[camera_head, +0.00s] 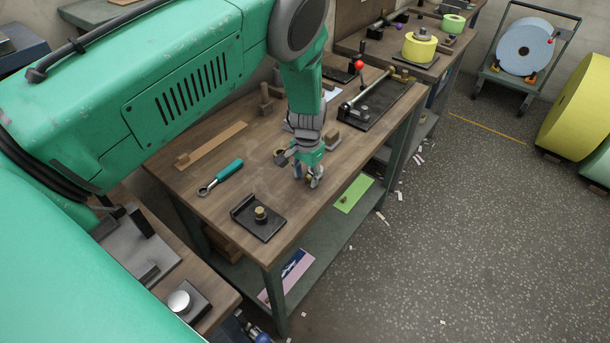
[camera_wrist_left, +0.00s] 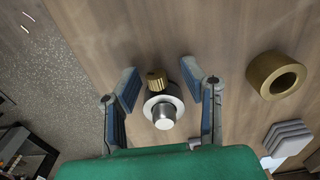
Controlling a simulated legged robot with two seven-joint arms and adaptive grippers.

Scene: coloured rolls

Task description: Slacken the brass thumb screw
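The brass thumb screw (camera_wrist_left: 157,82) is a small ribbed knob. It sticks out from the side of a pale metal collar (camera_wrist_left: 175,103) around a silver post (camera_wrist_left: 164,120) in the left wrist view. My left gripper (camera_wrist_left: 158,83) is open, with one blue-padded finger on each side of the screw and clear gaps to both. In the head view my left gripper (camera_head: 309,180) points down over the bench near its front edge and largely hides the collar and screw. My right gripper is in neither view.
On the wooden bench (camera_head: 215,215) are a black plate with a brass-topped stud (camera_head: 260,215), a teal-handled wrench (camera_head: 222,177), a brass ring (camera_wrist_left: 277,75) and a black roller fixture (camera_head: 378,100). Bare wood surrounds the collar; open floor (camera_head: 470,230) lies to the right.

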